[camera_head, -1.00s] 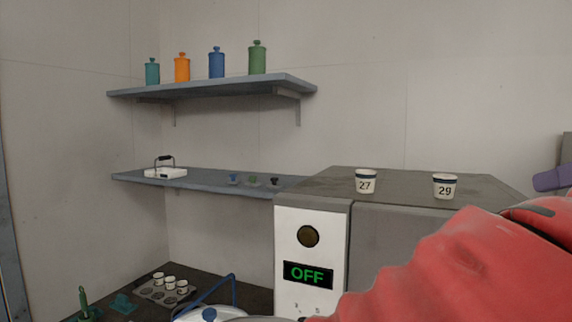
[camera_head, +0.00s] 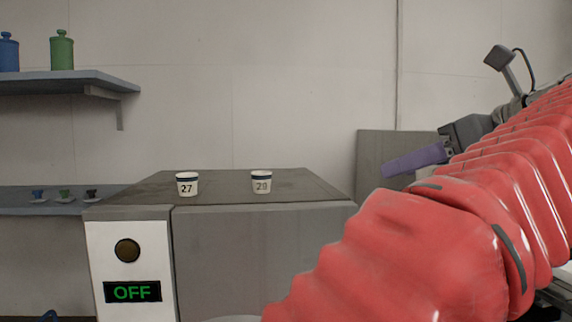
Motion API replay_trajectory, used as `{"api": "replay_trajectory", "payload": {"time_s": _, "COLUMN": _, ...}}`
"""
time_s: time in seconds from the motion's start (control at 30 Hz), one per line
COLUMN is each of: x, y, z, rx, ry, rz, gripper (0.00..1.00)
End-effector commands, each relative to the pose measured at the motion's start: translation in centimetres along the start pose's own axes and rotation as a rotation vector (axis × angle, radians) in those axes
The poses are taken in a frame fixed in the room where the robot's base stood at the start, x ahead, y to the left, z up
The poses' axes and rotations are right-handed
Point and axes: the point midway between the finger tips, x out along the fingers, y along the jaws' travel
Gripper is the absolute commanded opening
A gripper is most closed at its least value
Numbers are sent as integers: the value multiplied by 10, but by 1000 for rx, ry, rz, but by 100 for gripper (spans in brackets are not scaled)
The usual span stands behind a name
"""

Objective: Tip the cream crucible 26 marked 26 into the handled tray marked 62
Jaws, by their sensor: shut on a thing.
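My gripper (camera_head: 465,130) is at the right, raised above and to the right of the grey cabinet. It is shut on a purple bar-like thing (camera_head: 415,160), which points left and slightly down. The fingertips are not clearly visible. No crucible marked 26 and no tray marked 62 can be made out in the current view. Two white crucibles with dark blue rims, marked 27 (camera_head: 187,185) and 29 (camera_head: 261,183), stand upright on the cabinet top, left of my gripper.
The grey cabinet (camera_head: 260,250) has a white front panel with a green OFF display (camera_head: 132,291). A lower shelf (camera_head: 40,204) with small coloured pieces and an upper shelf (camera_head: 65,84) with lidded jars are at the left. My red-sleeved arm covers the lower right.

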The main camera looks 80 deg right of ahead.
Motion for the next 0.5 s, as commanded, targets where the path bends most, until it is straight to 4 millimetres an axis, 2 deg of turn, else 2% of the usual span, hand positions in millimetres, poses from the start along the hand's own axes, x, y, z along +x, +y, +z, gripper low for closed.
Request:
{"api": "replay_trajectory", "payload": {"time_s": 0.17, "x": -5, "y": -14, "z": -2, "rx": 1, "ry": 0, "rz": -1, "gripper": 11}}
{"api": "replay_trajectory", "payload": {"time_s": 0.5, "x": -6, "y": -15, "z": -2, "rx": 0, "ry": 0, "rz": -1, "gripper": 11}}
